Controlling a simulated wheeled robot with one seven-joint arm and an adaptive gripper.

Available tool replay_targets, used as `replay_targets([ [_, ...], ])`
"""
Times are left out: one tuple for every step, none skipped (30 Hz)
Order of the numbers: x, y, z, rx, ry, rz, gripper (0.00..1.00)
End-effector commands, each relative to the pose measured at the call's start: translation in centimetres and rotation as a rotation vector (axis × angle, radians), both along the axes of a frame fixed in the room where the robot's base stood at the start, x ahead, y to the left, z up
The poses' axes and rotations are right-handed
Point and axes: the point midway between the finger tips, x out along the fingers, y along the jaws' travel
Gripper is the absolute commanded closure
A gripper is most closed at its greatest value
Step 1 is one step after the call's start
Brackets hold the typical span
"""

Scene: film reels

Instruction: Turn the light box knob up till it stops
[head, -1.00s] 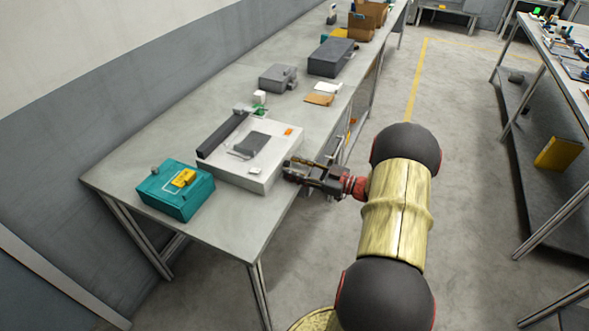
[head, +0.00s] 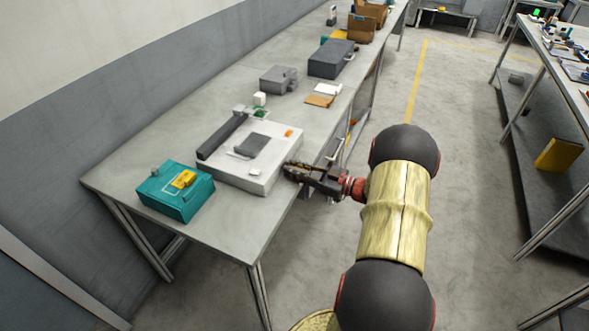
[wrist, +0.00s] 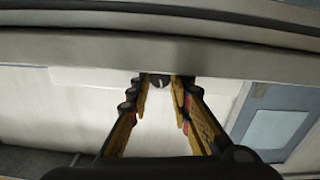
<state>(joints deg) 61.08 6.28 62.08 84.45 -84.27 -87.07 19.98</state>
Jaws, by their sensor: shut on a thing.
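The light box (head: 228,181) is a flat white case on the grey bench, with a dark bar along its far left edge and a dark sheet on its top. My gripper (head: 288,170) reaches in from the right and meets the box's right side. In the wrist view the small dark knob (wrist: 158,81), with a pale mark, shows between the tips of my gripper (wrist: 162,84). The gripper is shut on the knob. In the head view the knob is hidden by the fingers.
A teal box (head: 165,204) with a yellow item on top stands left of the light box. Grey cases (head: 331,60) and small cards (head: 320,100) lie farther back on the bench (head: 222,235).

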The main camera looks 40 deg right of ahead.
Motion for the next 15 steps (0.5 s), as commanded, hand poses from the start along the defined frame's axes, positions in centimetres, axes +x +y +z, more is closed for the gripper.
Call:
replay_targets([
  [0.00, 0.00, -0.01, 0.000, 0.000, 0.000, 1.00],
  [0.00, 0.00, -0.01, 0.000, 0.000, 0.000, 1.00],
  [0.00, 0.00, -0.01, 0.000, 0.000, 0.000, 1.00],
  [0.00, 0.00, -0.01, 0.000, 0.000, 0.000, 1.00],
  [0.00, 0.00, 0.00, 0.001, 0.000, 0.000, 1.00],
  [0.00, 0.00, 0.01, 0.003, 0.001, 0.000, 1.00],
  [-0.01, 0.00, 0.03, 0.006, 0.002, 0.000, 1.00],
  [-0.01, 0.00, 0.05, 0.009, 0.004, 0.000, 1.00],
  [-0.01, 0.00, 0.07, 0.016, 0.007, 0.000, 1.00],
  [-0.01, 0.01, 0.10, 0.022, 0.009, 0.000, 1.00],
  [-0.02, 0.01, 0.13, 0.030, 0.014, 0.000, 1.00],
  [-0.01, 0.01, 0.19, 0.043, 0.019, 0.000, 1.00],
  [-0.02, 0.01, 0.24, 0.055, 0.024, 0.000, 1.00],
  [-0.02, 0.03, 0.26, 0.070, 0.030, 0.000, 1.00],
  [-0.03, 0.04, 0.29, 0.089, 0.038, 0.000, 1.00],
])
